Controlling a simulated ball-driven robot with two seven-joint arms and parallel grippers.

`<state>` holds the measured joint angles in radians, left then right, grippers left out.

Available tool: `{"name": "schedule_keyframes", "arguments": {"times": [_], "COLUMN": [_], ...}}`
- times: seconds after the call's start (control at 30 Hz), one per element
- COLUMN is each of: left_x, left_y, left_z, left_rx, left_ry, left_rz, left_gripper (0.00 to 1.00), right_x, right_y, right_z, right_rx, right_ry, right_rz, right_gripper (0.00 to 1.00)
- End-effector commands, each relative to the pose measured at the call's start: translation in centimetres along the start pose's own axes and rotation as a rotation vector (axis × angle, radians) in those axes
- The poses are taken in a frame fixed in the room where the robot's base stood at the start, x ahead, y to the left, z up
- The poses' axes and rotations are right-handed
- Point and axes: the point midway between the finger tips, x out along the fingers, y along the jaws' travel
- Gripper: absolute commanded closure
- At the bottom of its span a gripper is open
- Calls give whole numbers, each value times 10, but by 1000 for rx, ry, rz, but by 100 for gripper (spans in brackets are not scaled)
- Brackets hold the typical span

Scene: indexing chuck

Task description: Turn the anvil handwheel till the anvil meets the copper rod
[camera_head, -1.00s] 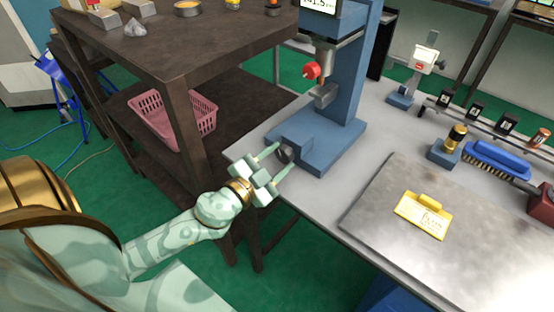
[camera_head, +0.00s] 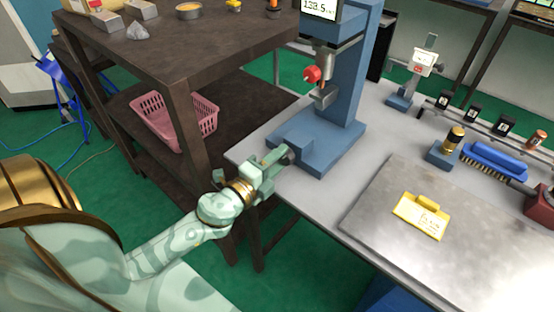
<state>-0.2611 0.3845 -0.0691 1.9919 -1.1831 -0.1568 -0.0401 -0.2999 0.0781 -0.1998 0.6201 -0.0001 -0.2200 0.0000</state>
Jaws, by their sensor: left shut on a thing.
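The blue indexing machine (camera_head: 352,75) stands on the grey bench. The dark anvil handwheel (camera_head: 291,153) is small and low on the near left side of its base, mostly hidden by my gripper. My left gripper (camera_head: 280,157) is shut on the handwheel, its fingers close together. Above the base, a red knob (camera_head: 311,74) sits beside a grey metal block (camera_head: 325,95). A small copper-coloured piece (camera_head: 322,87), probably the rod, shows just above that block. I cannot tell whether they touch. My right gripper is not in view.
A steel plate (camera_head: 385,205) with a yellow tag (camera_head: 422,214) lies on the bench at right. A blue brush (camera_head: 495,160) and a brass-topped fixture (camera_head: 447,146) stand behind it. A dark shelf (camera_head: 215,50) with a pink basket (camera_head: 165,118) is at left.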

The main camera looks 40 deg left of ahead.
Motion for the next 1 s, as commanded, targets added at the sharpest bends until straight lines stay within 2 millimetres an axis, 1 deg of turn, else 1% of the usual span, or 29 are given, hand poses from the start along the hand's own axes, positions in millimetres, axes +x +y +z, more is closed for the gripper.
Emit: {"name": "schedule_keyframes", "arguments": {"times": [1.0], "left_x": [0], "left_y": [-2], "left_z": [-2], "left_rx": [966], "left_ry": [3], "left_rz": [0], "left_gripper": [80], "right_x": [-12], "right_y": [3], "right_z": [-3], "right_rx": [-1], "right_ry": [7], "right_rz": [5], "right_gripper": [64]}}
